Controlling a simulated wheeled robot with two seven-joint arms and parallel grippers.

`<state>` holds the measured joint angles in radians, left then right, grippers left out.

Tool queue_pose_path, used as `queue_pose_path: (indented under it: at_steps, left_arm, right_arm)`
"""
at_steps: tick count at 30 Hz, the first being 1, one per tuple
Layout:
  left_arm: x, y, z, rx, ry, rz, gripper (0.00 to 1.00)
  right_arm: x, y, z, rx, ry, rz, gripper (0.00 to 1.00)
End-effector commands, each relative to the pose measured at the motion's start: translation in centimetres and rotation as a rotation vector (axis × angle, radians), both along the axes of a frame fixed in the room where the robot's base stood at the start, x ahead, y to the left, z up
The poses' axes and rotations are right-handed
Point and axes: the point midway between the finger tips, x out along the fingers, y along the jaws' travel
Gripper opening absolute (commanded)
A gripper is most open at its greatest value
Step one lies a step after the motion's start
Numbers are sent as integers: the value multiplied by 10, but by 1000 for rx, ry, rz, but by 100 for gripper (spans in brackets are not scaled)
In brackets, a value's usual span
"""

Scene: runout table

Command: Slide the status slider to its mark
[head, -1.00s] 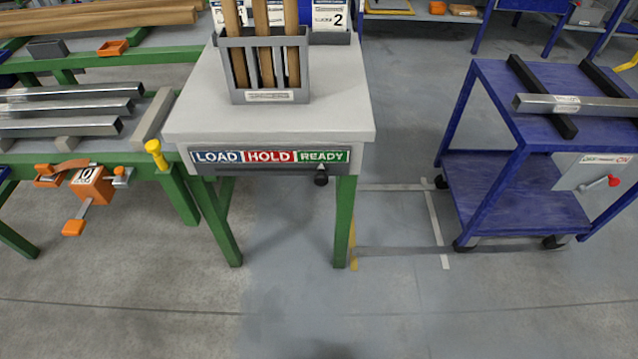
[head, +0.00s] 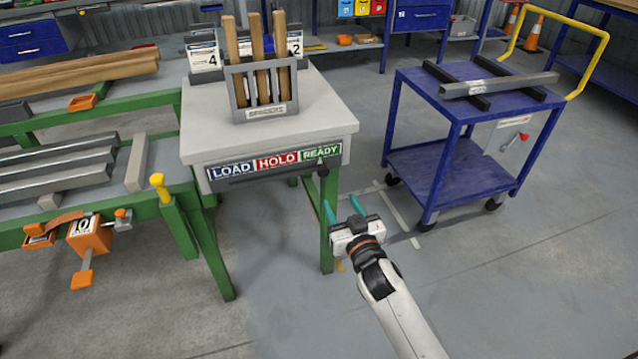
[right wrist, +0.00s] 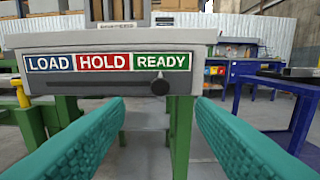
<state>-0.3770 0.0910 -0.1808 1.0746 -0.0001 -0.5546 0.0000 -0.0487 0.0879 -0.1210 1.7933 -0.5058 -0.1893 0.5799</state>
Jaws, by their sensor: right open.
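The status slider's black knob (head: 323,171) sits at the right end of its slot, below the green READY field (head: 322,152). Its board on the table front also has a blue LOAD field (head: 232,170) and a red HOLD field (head: 277,160). The right wrist view shows the knob (right wrist: 160,83) under READY and the dark slot (right wrist: 95,87) running left below HOLD and LOAD. My right gripper (head: 342,203) is open and empty, its teal fingers pointing at the table front, a little short of the knob and below it. My left gripper is out of view.
The grey table (head: 205,138) carries a holder (head: 265,103) with wooden sticks. A blue cart (head: 450,175) stands to the right with floor between. At left, a green bench (head: 150,208) has a yellow-topped post (head: 158,185) and an orange block (head: 88,236).

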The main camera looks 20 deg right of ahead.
Motion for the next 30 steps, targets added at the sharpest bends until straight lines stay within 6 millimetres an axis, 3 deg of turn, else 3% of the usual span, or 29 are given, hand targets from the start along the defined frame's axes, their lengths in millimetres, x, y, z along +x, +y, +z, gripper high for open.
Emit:
queue_pose_path:
  at_steps: [6,15,21,30]
  left_arm:
    - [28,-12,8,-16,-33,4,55]
    - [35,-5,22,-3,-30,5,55]
    - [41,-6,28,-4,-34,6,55]
    - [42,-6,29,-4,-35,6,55]
  right_arm:
    - [43,1,0,-1,0,0,50]
    - [94,4,-2,0,3,0,50]
    - [107,4,-2,-1,4,0,50]
    - [108,4,-1,0,4,0,47]
